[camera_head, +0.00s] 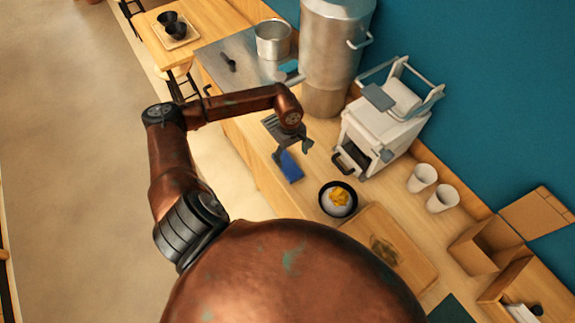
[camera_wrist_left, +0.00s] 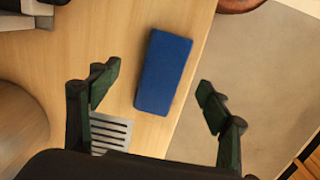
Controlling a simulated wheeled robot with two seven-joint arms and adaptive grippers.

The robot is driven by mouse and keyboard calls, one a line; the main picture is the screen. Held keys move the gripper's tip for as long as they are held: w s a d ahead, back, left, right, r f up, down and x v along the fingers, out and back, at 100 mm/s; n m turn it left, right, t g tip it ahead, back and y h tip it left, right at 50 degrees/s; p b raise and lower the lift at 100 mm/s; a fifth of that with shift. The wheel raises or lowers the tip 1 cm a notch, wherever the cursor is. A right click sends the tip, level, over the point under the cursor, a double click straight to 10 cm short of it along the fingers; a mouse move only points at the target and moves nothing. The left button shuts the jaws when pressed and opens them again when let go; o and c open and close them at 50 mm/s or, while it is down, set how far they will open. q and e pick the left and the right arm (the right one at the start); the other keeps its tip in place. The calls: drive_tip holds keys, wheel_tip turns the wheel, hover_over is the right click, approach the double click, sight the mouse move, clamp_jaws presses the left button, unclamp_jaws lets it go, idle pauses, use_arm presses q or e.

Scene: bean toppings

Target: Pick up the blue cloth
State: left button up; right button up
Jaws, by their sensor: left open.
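The blue cloth (camera_head: 289,166) is a flat, folded rectangle lying on the wooden counter near its front edge. It also shows in the left wrist view (camera_wrist_left: 164,72), upper middle, between the lines of my two fingers. My left gripper (camera_head: 292,148) is over the counter just beside the cloth in the head view, hiding a little of its upper end. In the wrist view the left gripper (camera_wrist_left: 158,93) is open and empty, with its fingers wide apart on either side of the cloth. My right gripper is not in view.
A white machine (camera_head: 382,120) and a tall metal container (camera_head: 332,60) stand behind. A dark bowl with yellow topping (camera_head: 338,199), a wooden board (camera_head: 388,248) and two white cups (camera_head: 432,188) stand to the right. A metal grate (camera_wrist_left: 110,133) lies near the left finger.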

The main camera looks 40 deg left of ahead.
sight(287, 164)
use_arm(q)
drive_tip(key=shift+a+y, duration=0.4)
drive_tip(key=shift+a, duration=0.5)
drive_tip(key=shift+s+a+f, duration=0.1)
drive_tip(key=shift+a+f, duration=0.05)
drive_tip(key=shift+f, duration=0.15)
drive_tip(key=shift+f+p, duration=0.35)
drive_tip(key=shift+f, duration=0.55)
drive_tip(key=f, duration=0.1)
drive_tip(key=f+p, duration=0.1)
drive_tip(key=f, duration=0.2)
drive_tip(key=shift+w+a+f, duration=0.15)
drive_tip(key=shift+w+a, duration=0.1)
drive_tip(key=shift+f, duration=0.4)
drive_tip(key=c, duration=1.2)
